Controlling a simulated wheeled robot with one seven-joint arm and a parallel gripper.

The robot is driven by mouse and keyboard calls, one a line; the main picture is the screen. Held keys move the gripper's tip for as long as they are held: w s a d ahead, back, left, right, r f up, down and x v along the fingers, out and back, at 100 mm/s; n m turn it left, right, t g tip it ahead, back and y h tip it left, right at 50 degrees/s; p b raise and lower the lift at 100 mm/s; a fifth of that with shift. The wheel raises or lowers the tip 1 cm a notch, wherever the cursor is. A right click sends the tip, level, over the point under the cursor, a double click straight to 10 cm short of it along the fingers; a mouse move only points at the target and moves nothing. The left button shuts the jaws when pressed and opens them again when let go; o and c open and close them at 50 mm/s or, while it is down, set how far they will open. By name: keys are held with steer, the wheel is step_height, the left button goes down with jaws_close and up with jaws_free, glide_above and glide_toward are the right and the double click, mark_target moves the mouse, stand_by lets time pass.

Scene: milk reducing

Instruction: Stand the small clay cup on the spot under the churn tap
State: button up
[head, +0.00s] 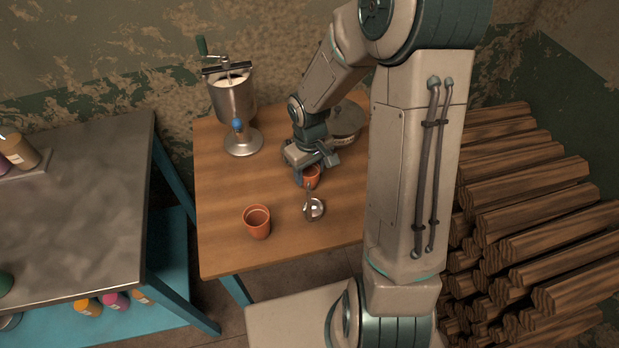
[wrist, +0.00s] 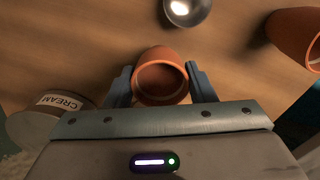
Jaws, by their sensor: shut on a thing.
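A small clay cup (head: 311,177) is between the fingers of my gripper (head: 313,168), on the wooden table's right half in the head view. In the wrist view the small cup (wrist: 162,78) shows upright from above, and my gripper (wrist: 161,85) is shut on it with a finger on each side. I cannot tell whether its base touches the table. The metal churn (head: 234,103) stands at the table's back left, with a blue-handled tap (head: 237,125) on its front above a round metal base (head: 243,142). Nothing stands under the tap.
A larger clay cup (head: 257,222) stands at the table's front left.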

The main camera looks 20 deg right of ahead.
steer(key=shift+f, duration=1.5)
steer(key=shift+f, duration=0.1)
steer(key=shift+f, duration=0.15)
steer(key=o, duration=1)
